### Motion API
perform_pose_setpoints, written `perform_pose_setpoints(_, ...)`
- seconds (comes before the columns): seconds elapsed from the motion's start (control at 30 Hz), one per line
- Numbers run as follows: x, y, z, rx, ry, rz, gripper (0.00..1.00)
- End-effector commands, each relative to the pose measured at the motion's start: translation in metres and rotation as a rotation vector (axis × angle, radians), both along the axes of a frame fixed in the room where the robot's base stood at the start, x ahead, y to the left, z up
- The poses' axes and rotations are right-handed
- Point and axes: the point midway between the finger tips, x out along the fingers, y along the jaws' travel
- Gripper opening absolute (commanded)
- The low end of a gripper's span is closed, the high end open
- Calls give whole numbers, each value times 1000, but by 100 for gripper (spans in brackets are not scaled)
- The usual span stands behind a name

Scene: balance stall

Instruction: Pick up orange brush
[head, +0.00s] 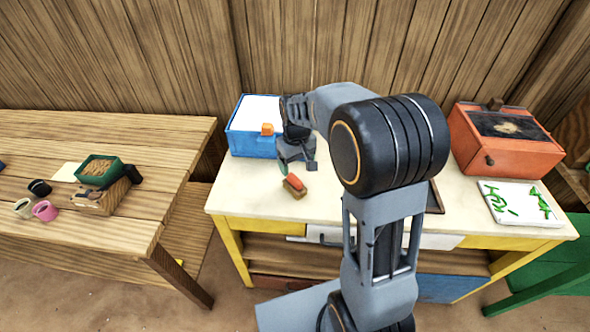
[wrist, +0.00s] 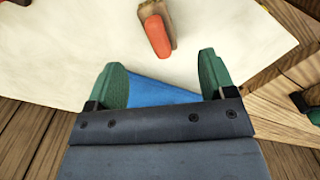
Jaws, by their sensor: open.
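The orange brush (head: 295,187) lies on the pale top of the counter, near its left part. It has an orange-red part and a brown wooden part. In the wrist view the brush (wrist: 157,35) shows at the top centre, beyond the fingertips. My gripper (head: 296,162) is just behind and above the brush in the head view. In the wrist view its two green fingers (wrist: 163,72) are spread apart with nothing held between them. The brush is apart from both fingers.
A blue box (head: 252,146) with a white top and a small orange block (head: 267,129) stands behind my gripper. A wooden table (head: 110,130) with cups stands left.

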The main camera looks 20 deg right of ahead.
Motion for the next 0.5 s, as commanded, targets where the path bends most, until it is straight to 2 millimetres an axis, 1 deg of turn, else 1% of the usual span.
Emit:
perform_pose_setpoints(0.03, 11, 0, 6, 1, -4, 28, 77)
perform_pose_setpoints(0.1, 21, 0, 10, 2, -18, 67, 77)
perform_pose_setpoints(0.17, 25, -1, 15, 2, -31, 101, 77)
perform_pose_setpoints(0.27, 22, -1, 3, 3, -17, 136, 77)
perform_pose_setpoints(0.5, 21, -1, -39, 3, -16, 145, 77)
